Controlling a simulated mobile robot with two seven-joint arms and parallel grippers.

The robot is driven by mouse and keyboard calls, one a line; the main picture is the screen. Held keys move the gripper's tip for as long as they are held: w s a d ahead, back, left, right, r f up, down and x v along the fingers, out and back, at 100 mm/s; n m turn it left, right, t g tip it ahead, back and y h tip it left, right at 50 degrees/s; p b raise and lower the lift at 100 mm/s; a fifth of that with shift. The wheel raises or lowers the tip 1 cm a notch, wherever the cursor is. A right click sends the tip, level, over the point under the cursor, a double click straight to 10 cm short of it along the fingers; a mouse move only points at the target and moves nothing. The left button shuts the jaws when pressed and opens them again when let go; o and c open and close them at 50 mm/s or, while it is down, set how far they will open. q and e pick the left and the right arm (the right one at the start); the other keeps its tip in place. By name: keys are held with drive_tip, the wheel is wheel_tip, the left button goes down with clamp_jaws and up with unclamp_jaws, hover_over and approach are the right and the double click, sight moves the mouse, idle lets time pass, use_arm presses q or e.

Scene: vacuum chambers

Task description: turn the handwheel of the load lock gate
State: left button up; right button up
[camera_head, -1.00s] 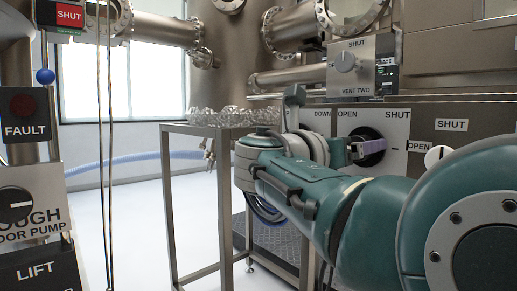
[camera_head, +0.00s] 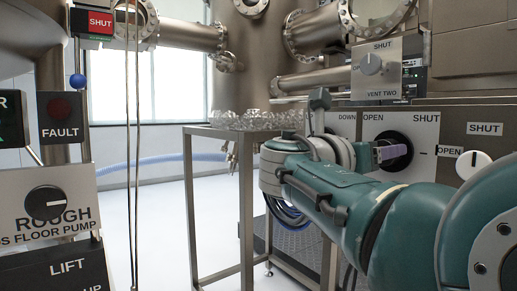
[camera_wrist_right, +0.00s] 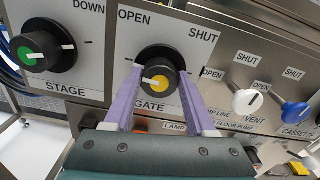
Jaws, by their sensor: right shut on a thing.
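The gate handwheel is a round black knob with a yellow cap (camera_wrist_right: 160,74) on a pale plate marked GATE, OPEN and SHUT. A white pointer mark lies at the left of its cap in the right wrist view. The same knob (camera_head: 398,139) is partly hidden by my gripper in the head view. My right gripper (camera_wrist_right: 160,85) has purple fingers, one on each side of the knob, and is shut on it. It also shows in the head view (camera_head: 391,153). My left gripper is in neither view.
A green-capped STAGE knob (camera_wrist_right: 38,51) is left of the gate plate. White (camera_wrist_right: 247,102) and blue (camera_wrist_right: 297,115) knobs are to its right. A metal frame table (camera_head: 245,135) holds shiny parts. A ROUGH pump panel (camera_head: 48,205) is at the left.

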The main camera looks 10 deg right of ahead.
clamp_jaws()
drive_tip(key=shift+f+m, duration=0.1)
drive_tip(key=shift+m, duration=0.2)
drive_tip(key=shift+f+m+b, duration=0.2)
drive_tip(key=shift+m+b, duration=4.2)
drive_tip(key=shift+m, duration=4.2)
drive_tip(key=shift+f+m+b, duration=0.2)
drive_tip(key=shift+m+b, duration=4.15)
drive_tip(key=shift+m, duration=4.25)
